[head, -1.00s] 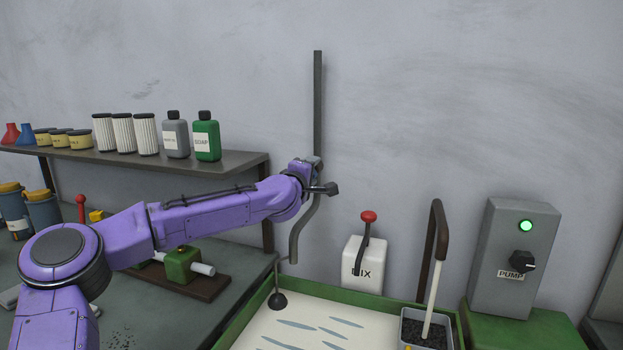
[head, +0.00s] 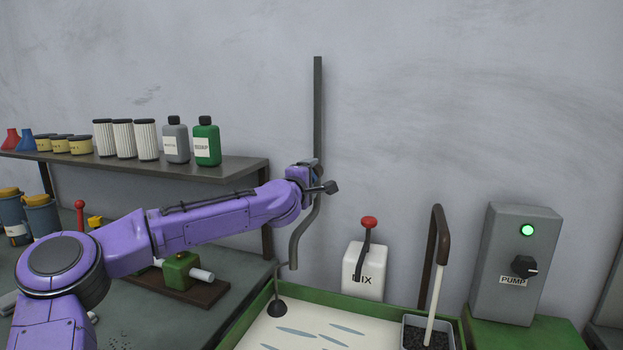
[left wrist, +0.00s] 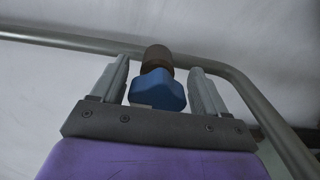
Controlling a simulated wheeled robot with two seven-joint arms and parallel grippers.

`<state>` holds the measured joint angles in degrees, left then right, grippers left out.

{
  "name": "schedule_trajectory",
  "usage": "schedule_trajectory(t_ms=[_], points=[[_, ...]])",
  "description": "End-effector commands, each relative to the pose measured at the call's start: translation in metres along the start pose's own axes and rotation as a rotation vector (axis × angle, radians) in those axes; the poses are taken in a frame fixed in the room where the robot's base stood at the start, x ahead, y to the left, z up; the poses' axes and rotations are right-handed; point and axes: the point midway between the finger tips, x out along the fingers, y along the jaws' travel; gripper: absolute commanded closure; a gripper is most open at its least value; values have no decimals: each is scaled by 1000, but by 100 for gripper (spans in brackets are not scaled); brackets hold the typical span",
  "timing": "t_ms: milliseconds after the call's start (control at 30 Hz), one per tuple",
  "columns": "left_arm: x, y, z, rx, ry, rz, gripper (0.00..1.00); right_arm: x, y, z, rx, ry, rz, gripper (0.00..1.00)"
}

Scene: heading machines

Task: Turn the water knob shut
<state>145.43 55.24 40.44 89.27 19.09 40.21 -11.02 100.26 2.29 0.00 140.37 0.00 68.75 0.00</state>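The water knob is blue and lobed, on a brown stem; in the left wrist view the knob (left wrist: 157,90) sits between my left gripper's two grey fingers (left wrist: 160,85). Narrow gaps show on both sides of it, so the fingers look open around it, not pressed on it. In the head view my left gripper (head: 320,180) is at the grey water pipe (head: 318,110) on the wall, and the knob is mostly hidden behind it. My right gripper is in neither view.
The pipe's spout hangs over a green-rimmed tray (head: 245,318). A white container with a red-topped lever (head: 362,270), a bin with a handled tool (head: 427,325) and a grey pump box (head: 515,255) stand to the right. A shelf (head: 225,168) with bottles and filters is behind my left arm.

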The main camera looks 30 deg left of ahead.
Motion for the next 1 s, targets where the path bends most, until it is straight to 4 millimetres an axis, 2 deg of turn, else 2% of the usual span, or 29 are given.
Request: schedule_trajectory(t_ms=[267, 367, 700, 833, 1000], points=[[0, 1, 1, 1, -2, 3, 21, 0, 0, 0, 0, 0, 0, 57], [-7, 2, 0, -1, -2, 5, 21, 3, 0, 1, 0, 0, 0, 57], [-83, 0, 0, -4, -4, 6, 21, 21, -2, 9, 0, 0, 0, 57], [-100, 0, -1, -2, -1, 5, 21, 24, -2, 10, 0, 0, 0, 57], [-106, 1, -1, 1, 0, 3, 21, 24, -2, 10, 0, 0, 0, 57]])
